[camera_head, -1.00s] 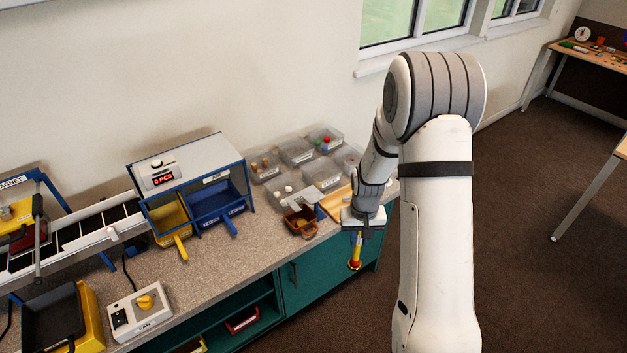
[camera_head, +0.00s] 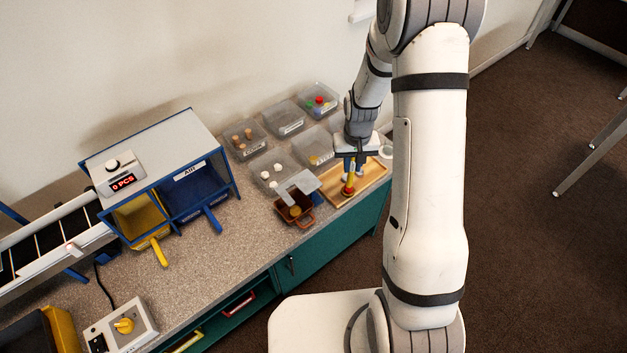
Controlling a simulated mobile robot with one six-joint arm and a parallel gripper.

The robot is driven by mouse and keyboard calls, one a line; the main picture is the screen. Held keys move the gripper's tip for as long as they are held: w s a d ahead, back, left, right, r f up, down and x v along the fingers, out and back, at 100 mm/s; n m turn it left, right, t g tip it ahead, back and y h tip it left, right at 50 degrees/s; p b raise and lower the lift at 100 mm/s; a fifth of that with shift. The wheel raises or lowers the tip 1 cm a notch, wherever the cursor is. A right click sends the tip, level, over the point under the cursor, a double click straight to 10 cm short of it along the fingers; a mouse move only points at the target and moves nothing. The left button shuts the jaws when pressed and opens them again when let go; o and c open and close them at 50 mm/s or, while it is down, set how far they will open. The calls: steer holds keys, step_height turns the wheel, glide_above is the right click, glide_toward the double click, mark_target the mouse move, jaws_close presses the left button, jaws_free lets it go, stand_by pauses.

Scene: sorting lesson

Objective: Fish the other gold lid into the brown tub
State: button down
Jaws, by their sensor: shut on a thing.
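My gripper (camera_head: 355,156) is shut on a yellow stick-like tool (camera_head: 350,177) with a red lower end. The tool hangs roughly upright over the wooden tray (camera_head: 372,188) at the right end of the counter. I cannot tell whether its tip touches the tray or anything on it. The brown tub (camera_head: 282,213) stands left of the tray, with a gold round thing (camera_head: 295,210) inside and a grey flap-like plate at its back. No separate gold lid can be made out on the tray; the tool and gripper cover part of it.
Several clear bins (camera_head: 285,118) with small parts stand behind the tub and tray. A blue-framed sorter (camera_head: 160,150) with yellow and blue bins stands to the left. The counter before the sorter is bare.

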steer(key=shift+s+a+r, duration=0.15)
steer(key=shift+a, duration=0.15)
steer(key=s+a+r+n, duration=0.7)
steer(key=s+a, duration=0.3)
steer(key=s, duration=0.2)
steer(key=w+a+f+b, duration=0.3)
steer(key=w+a+f, duration=0.2)
steer(key=w, duration=0.3)
steer(key=shift+w+a+f, duration=0.4)
steer(key=shift+f, duration=0.1)
stand_by(0.6)
steer(key=shift+b, duration=0.35)
steer(key=shift+r, duration=0.2)
stand_by(0.5)
